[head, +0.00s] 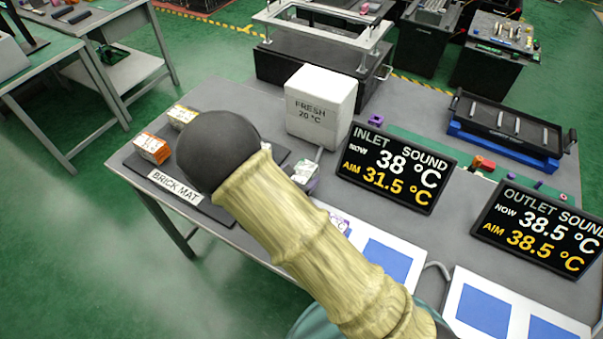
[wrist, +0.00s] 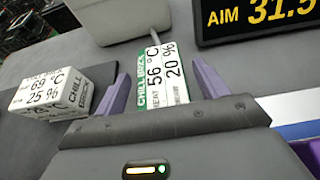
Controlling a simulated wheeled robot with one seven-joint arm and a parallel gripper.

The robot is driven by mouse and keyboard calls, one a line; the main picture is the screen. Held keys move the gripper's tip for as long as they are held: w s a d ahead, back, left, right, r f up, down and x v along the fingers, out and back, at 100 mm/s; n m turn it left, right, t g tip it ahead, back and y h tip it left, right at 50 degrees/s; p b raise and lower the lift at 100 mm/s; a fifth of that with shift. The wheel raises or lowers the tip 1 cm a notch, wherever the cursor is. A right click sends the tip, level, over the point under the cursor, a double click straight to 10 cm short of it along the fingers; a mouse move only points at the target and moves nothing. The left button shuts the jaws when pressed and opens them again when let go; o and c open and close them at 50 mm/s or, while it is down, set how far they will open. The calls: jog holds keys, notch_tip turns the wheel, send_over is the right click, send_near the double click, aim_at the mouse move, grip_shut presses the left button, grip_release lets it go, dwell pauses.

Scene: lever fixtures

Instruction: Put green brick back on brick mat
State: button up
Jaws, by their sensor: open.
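The green brick, a white block with a green strip and a label reading 56 °C and 20 %, shows in the wrist view (wrist: 162,78). My gripper (wrist: 161,72) is open, with one purple finger on each side of the brick; I cannot tell whether they touch it. In the head view, a partly hidden white block that appears to be this brick (head: 304,171) is near the white box, right of the brick mat (head: 212,210). The black mat is partly covered by my arm in that view.
An orange-marked brick (head: 152,148) and a yellow-marked brick (head: 182,116) stand on the mat. The white FRESH box (head: 321,104) is behind, and the inlet display (head: 396,168) is to the right.

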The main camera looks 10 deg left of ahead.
jog(key=v, duration=1)
jog(key=shift+s, duration=0.2)
jog(key=shift+a, duration=0.1)
